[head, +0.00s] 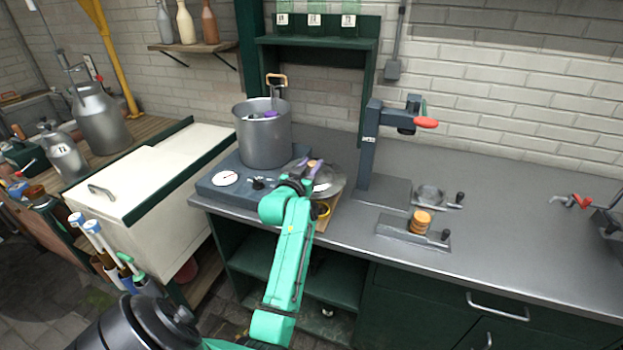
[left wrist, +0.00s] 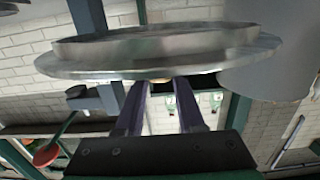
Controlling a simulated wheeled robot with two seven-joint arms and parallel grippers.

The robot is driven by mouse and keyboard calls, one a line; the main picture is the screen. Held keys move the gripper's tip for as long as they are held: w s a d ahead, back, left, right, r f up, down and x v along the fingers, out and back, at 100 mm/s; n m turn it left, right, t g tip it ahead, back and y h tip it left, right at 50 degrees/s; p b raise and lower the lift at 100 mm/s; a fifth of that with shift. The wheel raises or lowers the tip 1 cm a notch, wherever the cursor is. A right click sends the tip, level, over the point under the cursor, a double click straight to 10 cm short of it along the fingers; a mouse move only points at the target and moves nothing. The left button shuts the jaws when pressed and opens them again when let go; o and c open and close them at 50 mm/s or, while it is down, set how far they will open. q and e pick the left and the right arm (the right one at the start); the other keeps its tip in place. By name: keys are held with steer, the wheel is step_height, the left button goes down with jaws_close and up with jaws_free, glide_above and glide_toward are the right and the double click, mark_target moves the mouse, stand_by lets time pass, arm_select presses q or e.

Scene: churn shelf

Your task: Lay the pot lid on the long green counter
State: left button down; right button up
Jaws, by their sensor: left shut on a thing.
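The pot lid (head: 330,184) is a round grey metal disc, just right of the pot's hot plate in the head view. It fills the top of the left wrist view (left wrist: 160,52), seen edge-on. My left gripper (head: 312,168) is shut on the lid's small knob; its purple fingers (left wrist: 162,108) meet at the lid's centre. My arm hides part of the lid, and I cannot tell its exact height above the surface. The long green counter (head: 500,210) has a grey top and green cabinets below. My right gripper is not in view.
A steel pot (head: 264,140) stands on a hot plate (head: 225,190) left of the lid. A wooden board (head: 331,212) lies under the lid. A press (head: 370,150) and a small mould tray (head: 415,235) stand to the right. The counter's right-middle is clear.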

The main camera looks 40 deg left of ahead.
arm_select(q)
steer(key=f, duration=0.5)
steer(key=shift+s+a, duration=0.1)
steer(key=shift+a, duration=0.1)
steer(key=shift+d+f, duration=0.1)
steer(key=shift+f, duration=0.2)
steer(key=c, duration=0.5)
jaws_free()
